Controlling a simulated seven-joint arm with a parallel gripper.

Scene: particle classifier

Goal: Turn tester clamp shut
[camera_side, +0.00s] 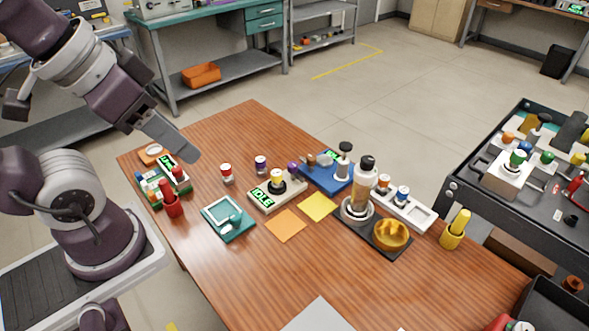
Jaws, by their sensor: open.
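My gripper (186,152) hangs over the far left part of the wooden table, tilted down to the right. Its fingers are seen edge-on, open, with nothing visible between them. A white device with a green IDLE display (263,196) sits mid-table and looks like the tester. A yellow-topped vial (277,177) stands in its dark round seat, and a purple knob (293,168) shows at its back right. Behind it is a blue-based device (318,177) with a black-topped post (345,150) and a green display. I cannot tell which part is the clamp. My gripper is well left of both devices, apart from them.
A red-capped vial (226,172) and a purple-capped vial (260,164) stand between my gripper and the devices. A red holder (172,204), teal scale-like box (214,207), orange mat (285,225) and yellow mat (318,206) lie around. A tall bottle (366,178) stands right. The table's front middle is clear.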

